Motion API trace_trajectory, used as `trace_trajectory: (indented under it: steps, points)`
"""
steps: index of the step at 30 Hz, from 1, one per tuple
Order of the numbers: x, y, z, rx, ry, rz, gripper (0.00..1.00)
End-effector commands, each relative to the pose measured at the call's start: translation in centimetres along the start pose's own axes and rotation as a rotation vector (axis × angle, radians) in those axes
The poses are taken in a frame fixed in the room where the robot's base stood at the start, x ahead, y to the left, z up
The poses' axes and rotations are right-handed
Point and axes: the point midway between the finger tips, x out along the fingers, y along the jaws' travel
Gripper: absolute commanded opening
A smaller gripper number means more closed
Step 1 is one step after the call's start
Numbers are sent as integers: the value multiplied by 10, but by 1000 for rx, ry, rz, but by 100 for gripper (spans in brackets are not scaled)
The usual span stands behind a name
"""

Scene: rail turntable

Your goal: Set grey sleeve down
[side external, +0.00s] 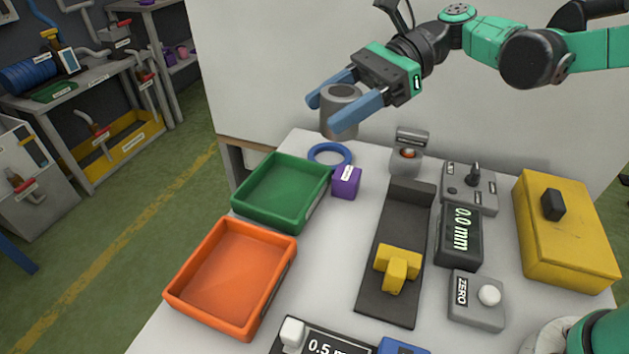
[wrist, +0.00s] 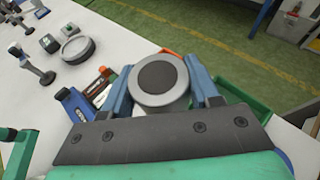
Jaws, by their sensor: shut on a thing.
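The grey sleeve (side external: 341,118) is a short, thick cylinder held between the two blue fingers of my gripper (side external: 327,113). It looks upright and is above the far edge of the table, over the area of a blue ring (side external: 314,159). In the wrist view the sleeve's round end (wrist: 158,95) with its dark centre sits between the fingers of my gripper (wrist: 160,76). My gripper is shut on the sleeve. The exact gap between the sleeve and the table cannot be told.
A green tray (side external: 244,211) and an orange tray (side external: 180,290) are at the left. A purple block (side external: 345,183) stands beside the blue ring. A dark slide with a yellow piece (side external: 398,265), a display (side external: 459,236) and a yellow box (side external: 566,240) are to the right.

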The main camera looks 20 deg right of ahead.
Motion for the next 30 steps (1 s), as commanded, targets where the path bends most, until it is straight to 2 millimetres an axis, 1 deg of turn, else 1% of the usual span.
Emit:
trace_trajectory:
  steps: [1,4,11,14,17,24,30]
  points:
    - [4,3,0,-16,-1,37,0]
    - [6,6,0,-29,0,71,0]
    - [6,7,0,-28,1,71,0]
    - [7,6,-4,-28,1,71,0]
    - [13,6,-18,-28,1,70,0]
    - [36,6,-74,-27,1,69,0]
    - [53,6,-116,-27,1,69,0]
